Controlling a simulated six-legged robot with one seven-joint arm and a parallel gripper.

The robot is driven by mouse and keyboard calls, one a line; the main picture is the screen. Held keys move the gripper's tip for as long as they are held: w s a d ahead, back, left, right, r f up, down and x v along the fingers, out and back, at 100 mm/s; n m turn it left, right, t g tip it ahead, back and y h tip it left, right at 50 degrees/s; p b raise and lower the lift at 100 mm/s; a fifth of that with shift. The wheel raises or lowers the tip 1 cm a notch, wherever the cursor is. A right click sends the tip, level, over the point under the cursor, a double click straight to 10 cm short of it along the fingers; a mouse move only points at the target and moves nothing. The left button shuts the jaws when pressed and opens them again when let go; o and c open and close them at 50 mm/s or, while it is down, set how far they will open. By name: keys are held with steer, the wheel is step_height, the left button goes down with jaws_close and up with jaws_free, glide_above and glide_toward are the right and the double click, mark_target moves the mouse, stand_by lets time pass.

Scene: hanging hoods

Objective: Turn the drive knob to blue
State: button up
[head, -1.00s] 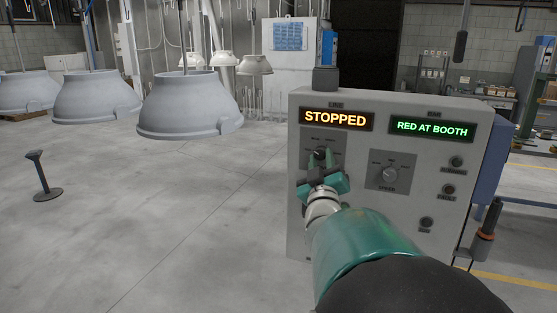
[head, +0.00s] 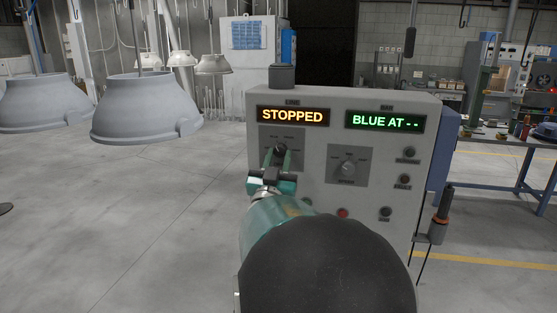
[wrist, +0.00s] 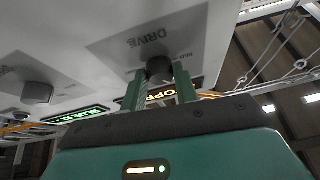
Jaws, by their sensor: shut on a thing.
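The drive knob (head: 280,149) is a small dark knob at the upper left of the grey control box (head: 340,205). My gripper (head: 280,157) is shut on it, with the green fingers on either side. In the wrist view the dark drive knob (wrist: 159,69) sits between the two fingers (wrist: 161,86), below the upside-down word DRIVE. The knob's pointer and most of its markings are hidden or too small to read. The left display (head: 293,116) reads STOPPED in orange. The right display (head: 385,121) reads BLUE AT - - in green.
A second knob (head: 348,167) is right of the drive knob. Large grey hoods (head: 148,108) hang at the left.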

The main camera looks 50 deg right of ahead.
steer(key=shift+d, duration=0.1)
steer(key=o, duration=1)
steer(key=shift+d, duration=0.1)
steer(key=shift+c, duration=0.2)
steer(key=shift+a+f, duration=0.1)
steer(key=shift+a, duration=0.15)
